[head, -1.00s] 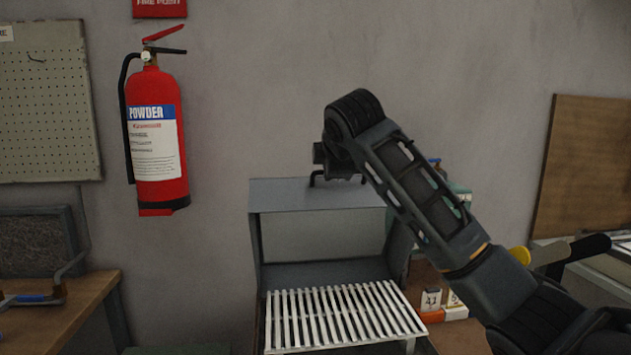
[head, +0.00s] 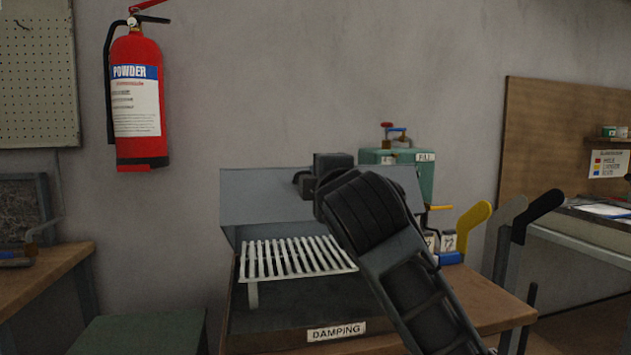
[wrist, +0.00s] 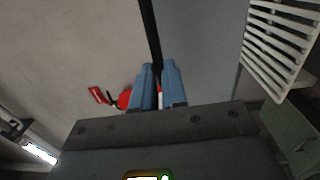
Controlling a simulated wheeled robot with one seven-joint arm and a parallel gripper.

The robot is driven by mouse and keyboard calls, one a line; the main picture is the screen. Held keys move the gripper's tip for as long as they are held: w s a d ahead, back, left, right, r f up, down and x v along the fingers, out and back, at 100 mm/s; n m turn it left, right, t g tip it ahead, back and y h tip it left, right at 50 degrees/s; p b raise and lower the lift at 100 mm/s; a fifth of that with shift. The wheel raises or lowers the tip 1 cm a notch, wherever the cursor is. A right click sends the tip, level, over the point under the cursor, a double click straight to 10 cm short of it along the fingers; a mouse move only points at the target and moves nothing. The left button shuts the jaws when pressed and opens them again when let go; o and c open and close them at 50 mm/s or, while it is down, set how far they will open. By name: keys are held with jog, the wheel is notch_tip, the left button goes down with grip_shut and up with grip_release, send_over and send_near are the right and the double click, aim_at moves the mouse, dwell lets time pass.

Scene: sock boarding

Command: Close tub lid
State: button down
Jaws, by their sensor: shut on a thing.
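The tub (head: 290,338) is a dark open box labelled DAMPING, with a white slatted rack (head: 300,257) across its back part. Its grey lid (head: 262,196) stands raised at the back, open and tilted. My gripper (head: 303,182) is at the lid's upper edge, and my arm hides part of the lid's right side and the tub. In the wrist view my blue fingertips (wrist: 159,80) are shut at a dark edge strip of the lid (wrist: 205,45). The exact contact is hard to see. The rack also shows at the upper right there (wrist: 280,45).
A green box (head: 400,172) stands behind the tub on the right. Yellow, grey and black handles (head: 475,222) rise at the table's (head: 490,302) right. A red extinguisher (head: 137,100) hangs on the wall at left. A green stool (head: 145,333) stands front left.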

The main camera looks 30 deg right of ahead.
jog(key=s+a+f+t+b, duration=0.1)
jog(key=s+f+b, duration=0.2)
jog(key=f+b, duration=0.2)
jog(key=s+a+f+t+b, duration=0.1)
jog(key=s+f+b, duration=0.1)
jog(key=f+b, duration=0.4)
jog(key=s+f+t+h+b, duration=0.1)
jog(key=s+f+b, duration=0.2)
jog(key=f+b, duration=0.3)
jog(key=shift+s+a+f, duration=0.35)
jog(key=shift+a+f, duration=0.05)
jog(key=shift+f, duration=1.8)
jog(key=c, duration=1.8)
grip_release()
jog(key=shift+f, duration=0.1)
jog(key=shift+c, duration=0.2)
jog(key=o, duration=0.7)
jog(key=shift+r, duration=0.2)
